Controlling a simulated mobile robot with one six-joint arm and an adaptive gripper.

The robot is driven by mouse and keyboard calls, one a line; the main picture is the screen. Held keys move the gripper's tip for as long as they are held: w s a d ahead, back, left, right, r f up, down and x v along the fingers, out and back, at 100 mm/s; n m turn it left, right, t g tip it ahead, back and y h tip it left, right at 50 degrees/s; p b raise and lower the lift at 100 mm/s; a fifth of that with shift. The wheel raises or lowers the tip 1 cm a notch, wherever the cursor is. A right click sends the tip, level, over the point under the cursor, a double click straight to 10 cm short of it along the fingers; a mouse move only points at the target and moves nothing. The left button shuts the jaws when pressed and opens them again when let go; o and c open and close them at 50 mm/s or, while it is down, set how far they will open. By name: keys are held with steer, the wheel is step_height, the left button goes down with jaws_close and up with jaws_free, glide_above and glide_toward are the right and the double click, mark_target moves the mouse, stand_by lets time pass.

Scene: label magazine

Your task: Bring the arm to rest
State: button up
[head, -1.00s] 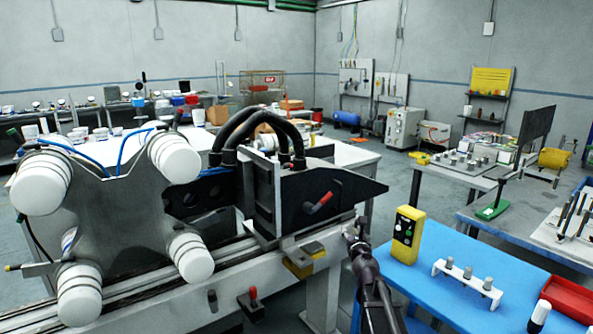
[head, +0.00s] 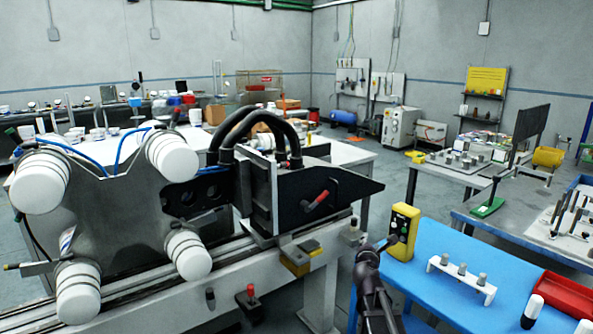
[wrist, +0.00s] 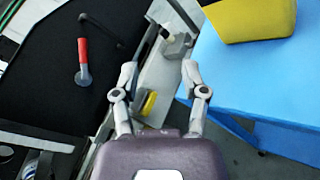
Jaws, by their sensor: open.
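My gripper (wrist: 160,70) is open in the wrist view, with its two fingers spread and nothing between them. In the head view my gripper (head: 381,244) is at the end of my dark arm, low and right of the middle. It appears between the grey machine rail and the yellow control box (head: 402,231). In the wrist view the box (wrist: 250,18) is at the upper right, apart from the fingers. I cannot tell from these views how far the fingertips are from the rail.
The machine (head: 335,190) with a red-handled lever (head: 316,200) stands to the left. The blue table (head: 440,262) on the right holds a white rack of pegs (head: 462,278), a red bin (head: 562,298) and a marker-like bottle (head: 532,311). Open floor (head: 392,180) lies behind.

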steer(key=s+d+f+m+g, duration=0.1)
steer(key=s+f+m, duration=0.1)
steer(key=m, duration=0.1)
steer(key=s+d+f+m+g+h, duration=0.1)
steer(key=s+f+m+g, duration=0.1)
steer(key=s+m, duration=0.1)
steer(key=s+d+f+m+g+h, duration=0.1)
steer(key=s+f+m+g, duration=0.1)
steer(key=m, duration=0.2)
steer(key=shift+s+d+f+m, duration=0.2)
steer(key=shift+s+d+m, duration=0.05)
steer(key=shift+s+m, duration=0.15)
steer(key=s+a+f+m+g+y, duration=0.25)
steer(key=s+m+g, duration=0.2)
steer(key=s, duration=0.25)
steer(key=s+a+f+m+g+y, duration=0.25)
steer(key=s+a+f+m, duration=0.2)
steer(key=s, duration=0.25)
steer(key=s+a+f+m+g+y, duration=0.25)
steer(key=s+m+g, duration=0.2)
steer(key=s, duration=0.25)
step_height(320, 180, up, 13)
steer(key=p, duration=1.3)
steer(key=shift+a+p, duration=0.2)
steer(key=shift+p, duration=0.15)
